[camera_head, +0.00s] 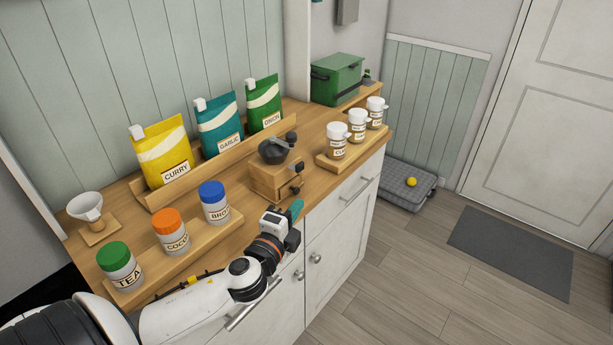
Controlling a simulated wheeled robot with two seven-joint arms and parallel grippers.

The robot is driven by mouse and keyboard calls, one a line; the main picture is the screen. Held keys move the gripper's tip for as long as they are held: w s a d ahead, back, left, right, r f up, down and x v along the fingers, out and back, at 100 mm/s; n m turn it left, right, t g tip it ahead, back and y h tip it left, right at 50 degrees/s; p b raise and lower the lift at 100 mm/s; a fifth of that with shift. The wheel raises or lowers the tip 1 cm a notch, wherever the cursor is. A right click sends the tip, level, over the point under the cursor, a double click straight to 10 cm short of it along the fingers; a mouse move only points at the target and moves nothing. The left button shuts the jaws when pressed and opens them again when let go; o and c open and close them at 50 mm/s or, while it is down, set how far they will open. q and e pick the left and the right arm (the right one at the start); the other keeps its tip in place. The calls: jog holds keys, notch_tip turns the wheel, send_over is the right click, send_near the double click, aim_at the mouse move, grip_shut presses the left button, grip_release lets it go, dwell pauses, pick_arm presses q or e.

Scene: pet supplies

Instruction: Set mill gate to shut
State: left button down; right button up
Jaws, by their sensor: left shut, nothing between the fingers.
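The mill (268,182) is a wooden box with a dark bowl (274,151) on top, standing near the counter's front edge. A dark crank knob (291,137) sits beside the bowl. Small dark parts (297,168) stick out on its right side; I cannot tell which is the gate or how it is set. My left gripper (296,208) has teal fingertips and is shut and empty. It is just in front of and below the mill, and I see no clear contact. My right gripper is not in view.
Jars on a wooden rack (190,248) stand left of the mill. Curry (164,152), garlic and onion pouches stand behind it. White-lidded shakers (338,141) are to the right on a board. A green box (337,80) stands at the far end.

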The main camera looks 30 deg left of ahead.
aim_at(300, 167)
pick_arm(q)
jog(key=w+a+p, duration=0.3)
jog(key=w+a, duration=0.2)
jog(key=w, duration=0.5)
jog(key=shift+a+r, duration=0.15)
jog(key=shift+a, duration=0.1)
jog(key=shift+w, duration=0.15)
